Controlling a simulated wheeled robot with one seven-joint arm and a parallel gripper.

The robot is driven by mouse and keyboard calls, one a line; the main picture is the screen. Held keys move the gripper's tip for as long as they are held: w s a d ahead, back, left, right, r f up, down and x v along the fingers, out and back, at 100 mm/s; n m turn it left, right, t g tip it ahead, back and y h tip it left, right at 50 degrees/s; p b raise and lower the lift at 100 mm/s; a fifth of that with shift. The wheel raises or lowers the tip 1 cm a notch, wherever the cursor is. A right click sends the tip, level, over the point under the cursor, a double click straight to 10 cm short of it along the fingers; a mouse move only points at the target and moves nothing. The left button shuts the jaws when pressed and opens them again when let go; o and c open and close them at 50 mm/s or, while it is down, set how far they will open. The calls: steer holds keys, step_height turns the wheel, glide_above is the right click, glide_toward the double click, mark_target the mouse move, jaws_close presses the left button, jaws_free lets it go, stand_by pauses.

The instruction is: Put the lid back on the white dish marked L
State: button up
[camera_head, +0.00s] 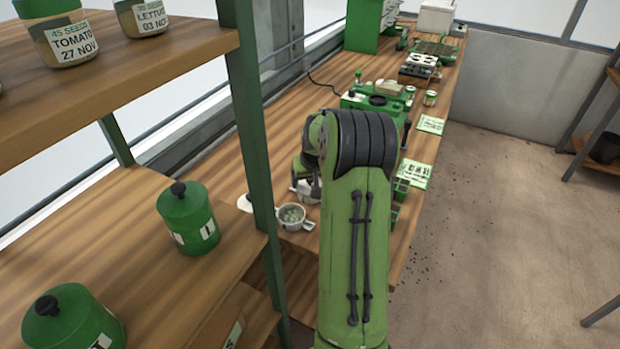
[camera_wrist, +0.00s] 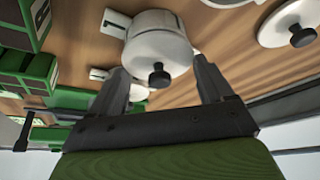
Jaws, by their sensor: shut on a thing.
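In the wrist view my gripper (camera_wrist: 158,64) has its fingers on either side of a round white lid with a black knob (camera_wrist: 159,74), shut on it. White dish-like sides (camera_wrist: 155,20) show directly behind the lid; I cannot tell whether the lid is seated on them or just above. No letter L is readable on the dish. A second white lid with a black knob (camera_wrist: 290,22) lies at the upper right. In the head view my arm hides most of the gripper, and a white dish (camera_head: 308,191) shows partly beside it.
A metal cup of pale pieces (camera_head: 292,215) stands near the bench's (camera_head: 262,192) front end. Green boxes (camera_wrist: 40,70) and small cards (camera_wrist: 116,22) lie nearby. A green shelf post (camera_head: 250,120) and shelf with green canisters (camera_head: 187,217) stand at the left.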

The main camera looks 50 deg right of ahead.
steer(key=o, duration=0.9)
steer(key=shift+r+p, duration=2.7)
steer(key=shift+r, duration=0.9)
steer(key=shift+f, duration=0.1)
jaws_close()
